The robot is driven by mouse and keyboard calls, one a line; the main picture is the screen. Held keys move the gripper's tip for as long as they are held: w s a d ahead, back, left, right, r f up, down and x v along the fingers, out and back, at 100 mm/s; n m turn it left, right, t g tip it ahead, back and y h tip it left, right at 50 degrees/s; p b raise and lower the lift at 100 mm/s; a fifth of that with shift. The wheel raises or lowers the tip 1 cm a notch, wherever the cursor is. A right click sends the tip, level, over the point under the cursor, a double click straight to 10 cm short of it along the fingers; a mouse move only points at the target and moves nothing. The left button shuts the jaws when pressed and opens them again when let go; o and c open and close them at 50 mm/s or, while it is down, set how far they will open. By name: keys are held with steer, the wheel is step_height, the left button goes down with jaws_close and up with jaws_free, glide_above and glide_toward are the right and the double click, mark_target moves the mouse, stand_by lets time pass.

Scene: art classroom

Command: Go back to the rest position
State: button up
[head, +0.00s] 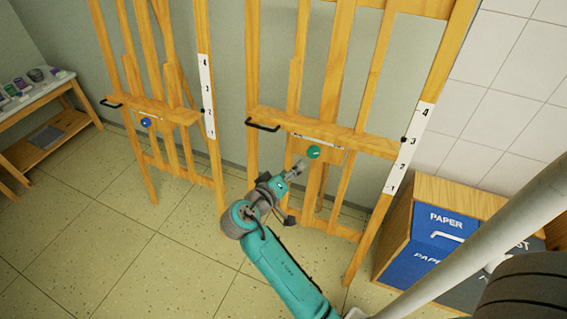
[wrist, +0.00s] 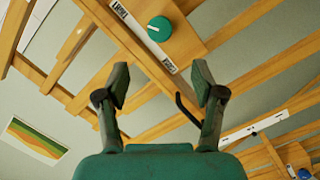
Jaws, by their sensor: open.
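My teal arm reaches up from the bottom of the head view towards the nearer wooden easel (head: 350,138). My gripper (head: 301,166) is just below and left of the green knob (head: 313,152) on that easel. In the wrist view my gripper (wrist: 160,80) has its two fingers spread with nothing between them. The green knob (wrist: 160,29) shows beyond the fingertips, apart from them, beside a white label strip (wrist: 143,37). A black handle (head: 263,125) sticks out at the left end of the easel's crossbar.
A second easel (head: 155,108) with a blue knob (head: 146,122) stands to the left. A blue paper bin (head: 437,235) in a wooden cabinet stands at the right. A side table (head: 40,98) with paints is at the far left. The tiled floor (head: 120,240) at the lower left is clear.

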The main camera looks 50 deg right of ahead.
steer(key=s+a+f+n+t+y, duration=0.8)
steer(key=s+a+f+y, duration=0.1)
steer(key=s+a+f, duration=0.55)
steer(key=s+a+r+t+y, duration=0.25)
steer(key=s+a+y, duration=0.35)
steer(key=s, duration=0.4)
steer(key=s+a+r+m+t, duration=0.1)
steer(key=s+a+r+m, duration=0.1)
steer(key=s+r, duration=0.6)
step_height(320, 180, up, 3)
steer(key=shift+a+f+m+t, duration=0.2)
steer(key=shift+a+m+t, duration=0.1)
steer(key=shift+a+t, duration=0.1)
